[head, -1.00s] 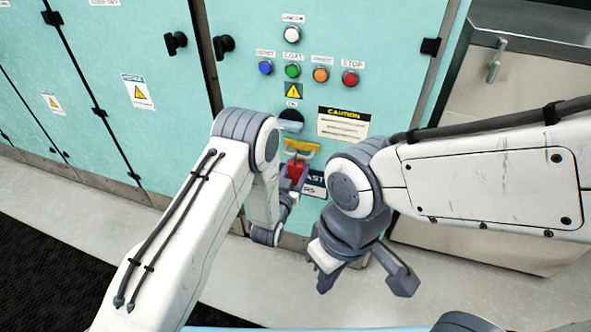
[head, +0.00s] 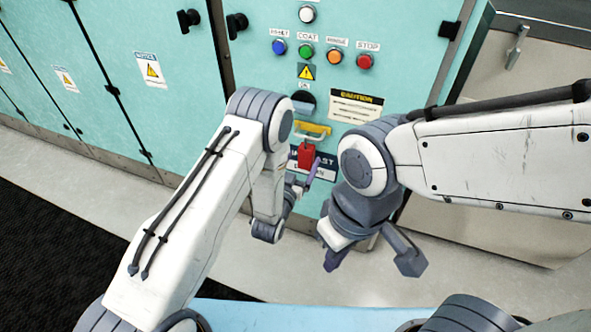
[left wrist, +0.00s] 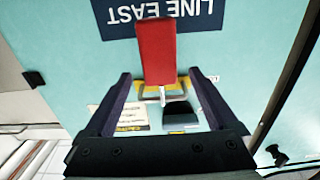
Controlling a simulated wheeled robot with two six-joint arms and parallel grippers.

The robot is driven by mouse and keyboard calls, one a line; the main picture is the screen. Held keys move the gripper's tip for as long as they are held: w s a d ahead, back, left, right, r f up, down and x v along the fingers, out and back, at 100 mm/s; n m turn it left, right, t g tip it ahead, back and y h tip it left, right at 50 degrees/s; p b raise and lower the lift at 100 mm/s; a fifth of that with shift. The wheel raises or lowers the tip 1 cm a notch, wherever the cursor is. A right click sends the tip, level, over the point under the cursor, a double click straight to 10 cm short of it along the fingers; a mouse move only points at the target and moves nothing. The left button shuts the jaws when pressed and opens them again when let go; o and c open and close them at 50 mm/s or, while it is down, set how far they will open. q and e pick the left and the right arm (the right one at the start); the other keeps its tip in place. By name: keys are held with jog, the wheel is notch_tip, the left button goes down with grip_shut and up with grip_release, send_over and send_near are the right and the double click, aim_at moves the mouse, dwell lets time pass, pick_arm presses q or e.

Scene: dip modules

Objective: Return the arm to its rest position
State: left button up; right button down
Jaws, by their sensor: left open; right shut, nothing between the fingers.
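A red padlock (head: 306,155) hangs below a yellow hasp (head: 313,129) on the teal cabinet front. In the left wrist view the red padlock (left wrist: 156,50) shows upside down, with its metal shackle at the hasp. My left gripper (head: 303,178) is open just below and in front of the padlock. In its wrist view the two dark fingers stand apart on either side of the padlock, and I see no contact. My right gripper (head: 368,262) is shut and empty, hanging lower to the right, in front of the cabinet's bottom edge and the floor.
A grey cabinet (head: 480,200) stands at the right. Pale floor (head: 230,260) lies open below, with a black mat (head: 50,240) at left.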

pick_arm(q)
jog(key=v, duration=0.6)
jog(key=w+d+r+g, duration=0.2)
jog(key=d+r+g, duration=0.1)
jog(key=d+g, duration=0.15)
jog(key=s+d+r+m+g+y, duration=0.1)
jog(key=s+d+r+m+g, duration=0.1)
jog(key=s+r+g, duration=0.45)
jog(key=s+a+r+m+g+y, duration=0.1)
jog(key=s+a+r+g, duration=0.15)
jog(key=s, duration=0.55)
jog(key=s+a+r+g+y, duration=0.1)
jog(key=s+a+r+g, duration=0.15)
jog(key=s, duration=0.65)
jog(key=s+a+r+m+g+y, duration=0.1)
jog(key=s+a+r, duration=0.15)
jog(key=s, duration=0.55)
notch_tip(320, 180, up, 25)
jog(key=p, duration=2.6)
jog(key=shift+a+r+y+p, duration=0.2)
jog(key=shift+a+y+p, duration=0.1)
jog(key=shift+p, duration=0.05)
jog(key=shift+s, duration=0.15)
